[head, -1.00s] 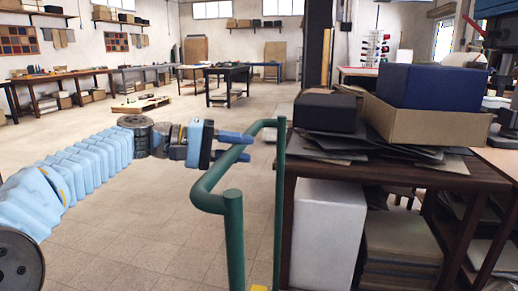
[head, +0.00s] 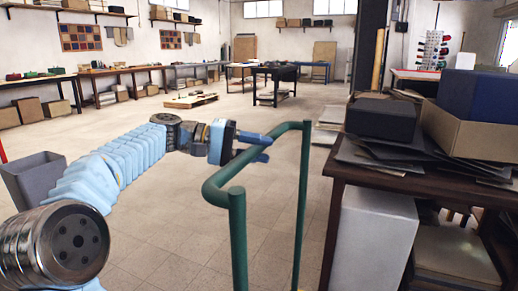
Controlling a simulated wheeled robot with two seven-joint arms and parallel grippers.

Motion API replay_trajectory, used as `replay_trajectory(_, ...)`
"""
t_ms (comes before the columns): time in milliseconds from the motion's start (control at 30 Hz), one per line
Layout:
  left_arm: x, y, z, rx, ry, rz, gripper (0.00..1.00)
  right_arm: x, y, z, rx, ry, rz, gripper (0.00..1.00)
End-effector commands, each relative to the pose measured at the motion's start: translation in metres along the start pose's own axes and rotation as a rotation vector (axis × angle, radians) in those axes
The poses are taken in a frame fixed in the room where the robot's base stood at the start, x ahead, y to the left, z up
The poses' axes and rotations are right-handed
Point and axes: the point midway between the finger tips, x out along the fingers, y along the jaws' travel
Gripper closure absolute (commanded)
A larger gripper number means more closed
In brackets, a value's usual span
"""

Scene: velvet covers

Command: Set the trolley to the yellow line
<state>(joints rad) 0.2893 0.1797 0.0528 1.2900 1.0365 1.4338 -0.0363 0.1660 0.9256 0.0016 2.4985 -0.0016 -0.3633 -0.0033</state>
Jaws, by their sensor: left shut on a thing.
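The trolley shows as a green tubular handle (head: 238,215) with two uprights and a top bar, in the middle of the head view. Its lower part and wheels are below the frame. My left gripper (head: 258,146) has its blue fingers shut on the top bar of the handle, toward the far end. My right gripper is not in view. I cannot make out a yellow line on the floor.
A dark wooden table (head: 426,182) with boxes and dark sheets stands close on the trolley's right, a white box (head: 374,240) beneath it. A grey bin (head: 35,180) is at left. Open floor lies ahead, up to a pallet (head: 190,101) and workbenches.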

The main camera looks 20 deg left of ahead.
Motion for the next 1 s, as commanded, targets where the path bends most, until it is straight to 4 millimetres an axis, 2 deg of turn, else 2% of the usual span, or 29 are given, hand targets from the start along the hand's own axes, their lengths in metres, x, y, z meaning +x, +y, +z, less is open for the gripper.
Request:
replay_trajectory(33, 0.000, -0.002, 0.000, -0.002, -0.001, -0.003, 0.63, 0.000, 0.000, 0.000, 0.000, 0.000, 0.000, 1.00)
replay_trajectory(133, 0.000, -0.001, 0.000, -0.002, -0.001, -0.002, 0.48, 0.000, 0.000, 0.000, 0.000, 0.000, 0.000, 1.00)
replay_trajectory(400, 0.000, 0.000, 0.000, -0.001, -0.001, -0.001, 0.47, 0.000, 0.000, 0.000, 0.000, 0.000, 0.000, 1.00)
replay_trajectory(533, -0.009, 0.000, -0.001, -0.001, 0.002, -0.001, 0.47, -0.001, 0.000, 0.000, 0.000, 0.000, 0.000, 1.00)
replay_trajectory(667, -0.033, 0.000, -0.001, -0.001, 0.004, -0.001, 0.47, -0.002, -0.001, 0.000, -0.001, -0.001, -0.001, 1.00)
replay_trajectory(900, -0.093, 0.000, -0.002, -0.002, 0.004, -0.002, 0.47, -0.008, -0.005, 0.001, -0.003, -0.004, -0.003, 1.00)
replay_trajectory(1000, -0.113, 0.000, -0.001, -0.002, 0.003, -0.002, 0.47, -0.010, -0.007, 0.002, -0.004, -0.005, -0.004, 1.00)
